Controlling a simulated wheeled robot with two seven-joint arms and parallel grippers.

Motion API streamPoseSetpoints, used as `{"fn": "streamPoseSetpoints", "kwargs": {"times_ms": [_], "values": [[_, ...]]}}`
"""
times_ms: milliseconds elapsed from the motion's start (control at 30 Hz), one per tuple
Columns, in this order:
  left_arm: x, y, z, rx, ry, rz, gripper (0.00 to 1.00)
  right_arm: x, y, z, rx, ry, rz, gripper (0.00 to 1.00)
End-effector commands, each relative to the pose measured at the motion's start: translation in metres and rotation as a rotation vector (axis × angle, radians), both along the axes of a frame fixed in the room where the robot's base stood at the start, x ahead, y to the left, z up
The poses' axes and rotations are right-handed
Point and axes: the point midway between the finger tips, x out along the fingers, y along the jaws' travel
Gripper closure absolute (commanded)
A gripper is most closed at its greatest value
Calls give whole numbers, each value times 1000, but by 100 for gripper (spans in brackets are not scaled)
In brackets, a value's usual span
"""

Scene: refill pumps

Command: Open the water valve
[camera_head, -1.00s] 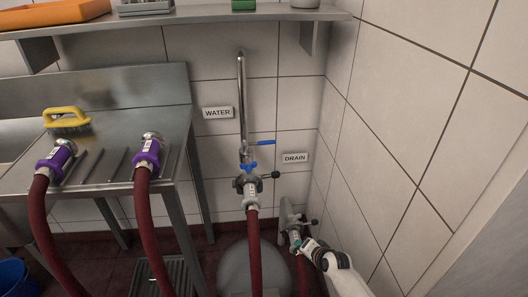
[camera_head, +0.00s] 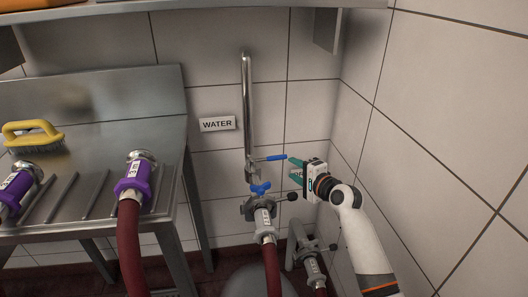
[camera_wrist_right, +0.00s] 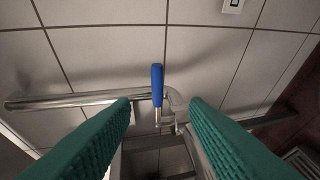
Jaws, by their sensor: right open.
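The water valve's blue lever (camera_head: 277,157) sticks out to the right from the steel water pipe (camera_head: 247,100) on the tiled wall. The WATER label (camera_head: 217,124) is left of the pipe. My right gripper (camera_head: 293,169) is open and empty, just right of the lever's free end. In the right wrist view the blue lever (camera_wrist_right: 157,84) lies ahead, between the two green fingers (camera_wrist_right: 160,104), and no touch shows. A smaller blue handle (camera_head: 260,189) sits lower, above the hose coupling (camera_head: 264,222). My left gripper is out of view.
A steel table (camera_head: 90,205) at left holds a yellow brush (camera_head: 34,132) and purple-collared hose ends (camera_head: 134,176). A shelf (camera_head: 200,15) runs above. The side wall is close on the right.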

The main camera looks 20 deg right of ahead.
Motion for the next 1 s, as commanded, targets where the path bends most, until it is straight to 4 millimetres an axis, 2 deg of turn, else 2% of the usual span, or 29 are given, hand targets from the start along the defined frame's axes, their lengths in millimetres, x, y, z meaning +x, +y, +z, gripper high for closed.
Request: {"fn": "streamPoseSetpoints", "kwargs": {"times_ms": [167,300,467,633,700,1000], "values": [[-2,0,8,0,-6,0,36,9,1,0,5,-4,1,59],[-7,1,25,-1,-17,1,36,31,4,-5,4,-5,0,59],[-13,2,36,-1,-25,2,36,63,9,-12,3,-4,0,59],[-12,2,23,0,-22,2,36,92,13,-18,3,-3,0,59],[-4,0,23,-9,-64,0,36,100,14,-20,4,-4,0,59],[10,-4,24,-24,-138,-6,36,117,17,-22,3,-3,0,59]]}}
